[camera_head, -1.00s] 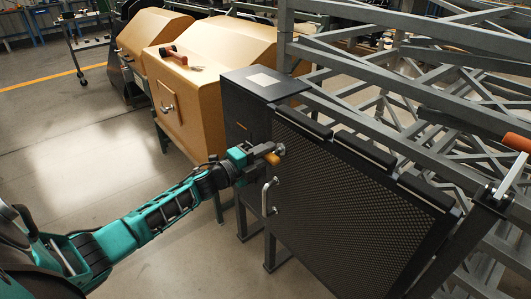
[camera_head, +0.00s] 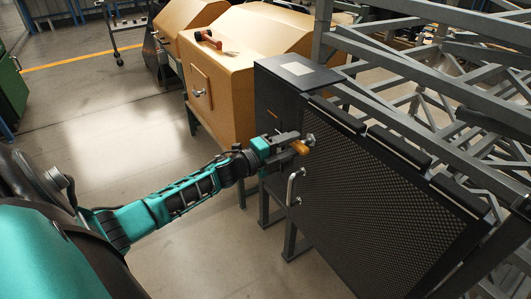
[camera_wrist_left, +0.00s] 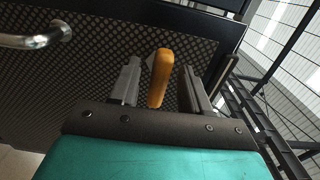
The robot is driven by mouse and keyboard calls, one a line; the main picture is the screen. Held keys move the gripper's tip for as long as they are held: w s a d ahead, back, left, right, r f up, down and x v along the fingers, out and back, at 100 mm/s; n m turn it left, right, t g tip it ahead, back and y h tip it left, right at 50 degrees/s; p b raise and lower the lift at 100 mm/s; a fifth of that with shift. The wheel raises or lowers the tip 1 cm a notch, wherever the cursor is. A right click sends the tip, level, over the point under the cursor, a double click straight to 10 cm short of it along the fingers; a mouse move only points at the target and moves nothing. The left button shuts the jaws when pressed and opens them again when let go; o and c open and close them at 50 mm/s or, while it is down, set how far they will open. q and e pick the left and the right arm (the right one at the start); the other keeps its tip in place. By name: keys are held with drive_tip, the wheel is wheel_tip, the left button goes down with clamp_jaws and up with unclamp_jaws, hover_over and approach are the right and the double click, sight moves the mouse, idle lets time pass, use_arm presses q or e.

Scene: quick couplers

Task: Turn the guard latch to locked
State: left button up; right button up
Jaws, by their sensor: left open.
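The guard latch has an orange handle (camera_head: 299,147) near the upper left edge of the dark mesh guard door (camera_head: 385,200). A round metal pivot (camera_head: 309,139) shows just behind the handle. My left gripper (camera_head: 290,142) is at the latch. In the left wrist view the orange handle (camera_wrist_left: 160,78) stands between the two open fingers of the gripper (camera_wrist_left: 160,90), with a gap visible on each side. I cannot tell how deep the handle sits between the fingers. My right gripper is not in view.
A metal pull handle (camera_head: 293,187) is on the door below the latch; it also shows at the upper left of the wrist view (camera_wrist_left: 35,40). A dark cabinet (camera_head: 285,100) adjoins the door. Tan machine housings (camera_head: 245,65) stand behind. Grey steel framing (camera_head: 430,75) is at the right.

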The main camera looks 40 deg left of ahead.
use_arm(q)
drive_tip(key=v, duration=1.1)
drive_tip(key=shift+p, duration=0.3)
drive_tip(key=shift+r, duration=0.1)
